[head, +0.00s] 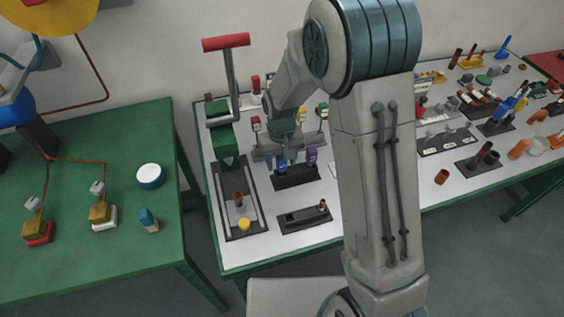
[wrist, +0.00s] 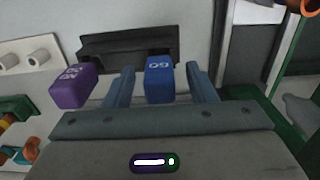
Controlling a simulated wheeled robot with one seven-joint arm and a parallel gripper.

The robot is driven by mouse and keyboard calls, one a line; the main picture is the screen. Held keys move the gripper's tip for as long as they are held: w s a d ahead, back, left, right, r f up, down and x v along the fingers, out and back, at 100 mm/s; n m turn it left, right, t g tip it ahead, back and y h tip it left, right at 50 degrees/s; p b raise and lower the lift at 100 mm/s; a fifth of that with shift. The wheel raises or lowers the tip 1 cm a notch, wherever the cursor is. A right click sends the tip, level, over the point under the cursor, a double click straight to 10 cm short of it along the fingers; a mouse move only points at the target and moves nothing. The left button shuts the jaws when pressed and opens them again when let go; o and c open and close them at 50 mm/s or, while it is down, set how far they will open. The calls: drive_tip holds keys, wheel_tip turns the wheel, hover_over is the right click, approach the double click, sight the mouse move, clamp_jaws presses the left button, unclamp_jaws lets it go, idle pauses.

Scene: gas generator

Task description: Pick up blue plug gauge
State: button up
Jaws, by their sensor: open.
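The blue plug gauge (wrist: 159,80), lettered "GO", shows as a blue block in the wrist view. It lies between the two fingers of my gripper (wrist: 160,72), which are open with a gap on each side of it. The purple gauge (wrist: 74,88), lettered "NO GO", is left of my left finger. A dark holder (wrist: 128,45) is just beyond both gauges. In the head view my gripper (head: 284,150) is over the holder (head: 296,178), with the purple gauge (head: 311,155) at its right. The blue gauge is partly hidden by the gripper there.
A black tray (head: 240,228) with a yellow piece stands left of the holder, and a small dark block (head: 305,219) in front. A green press with a red handle (head: 225,43) rises behind left. A green table (head: 90,265) stands further left.

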drive_tip(key=shift+f, duration=0.2)
drive_tip(key=c, duration=0.9)
drive_tip(key=shift+r, duration=0.15)
